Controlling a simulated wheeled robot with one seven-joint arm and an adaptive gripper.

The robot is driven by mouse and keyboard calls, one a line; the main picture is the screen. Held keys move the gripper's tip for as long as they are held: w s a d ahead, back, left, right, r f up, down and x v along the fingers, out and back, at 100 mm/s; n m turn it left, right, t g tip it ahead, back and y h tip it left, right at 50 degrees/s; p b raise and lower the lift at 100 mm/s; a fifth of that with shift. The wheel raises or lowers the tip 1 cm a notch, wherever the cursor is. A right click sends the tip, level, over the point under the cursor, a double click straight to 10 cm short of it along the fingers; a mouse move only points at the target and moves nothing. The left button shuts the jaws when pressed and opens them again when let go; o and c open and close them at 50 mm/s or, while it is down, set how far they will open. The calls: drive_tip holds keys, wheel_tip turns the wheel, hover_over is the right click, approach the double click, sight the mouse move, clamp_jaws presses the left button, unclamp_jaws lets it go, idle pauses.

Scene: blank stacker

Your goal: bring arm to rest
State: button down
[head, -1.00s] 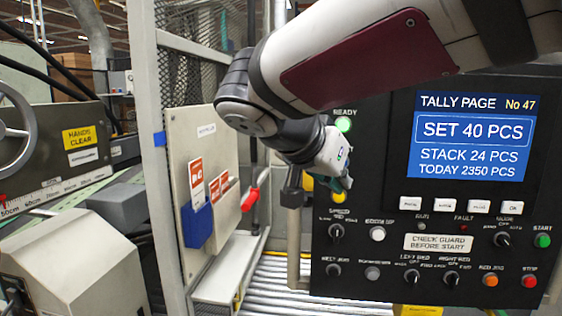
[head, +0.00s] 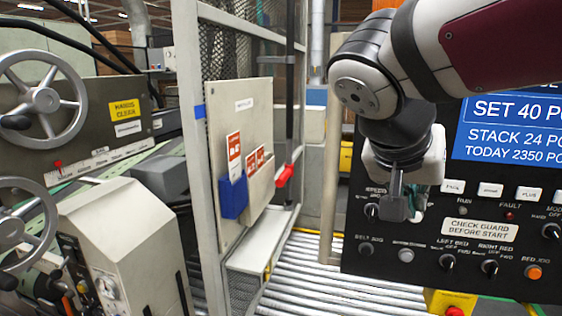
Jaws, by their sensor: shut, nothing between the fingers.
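My arm reaches in from the top right, in white, black and dark red, and bends down at the wrist. My gripper (head: 402,208) hangs in front of the left part of the black control panel (head: 400,278). It points down, its dark fingers are shut and I see nothing held. The arm covers the upper left of the panel and part of its screen (head: 510,135). I cannot tell how far the fingers are from the panel face.
A mesh guard frame (head: 188,120) with a beige document board (head: 250,110) stands left of the arm. A red handle (head: 284,175) sticks out from it. Rollers (head: 320,275) run below. Handwheels (head: 45,98) and a beige machine housing (head: 125,235) are at the left.

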drive_tip(key=s+a+f+n+y, duration=0.1)
drive_tip(key=s+f+n+y, duration=0.5)
drive_tip(key=s, duration=0.6)
drive_tip(key=shift+s+a+f+n, duration=0.3)
drive_tip(key=shift+a+f+n, duration=0.1)
drive_tip(key=shift+f, duration=0.9)
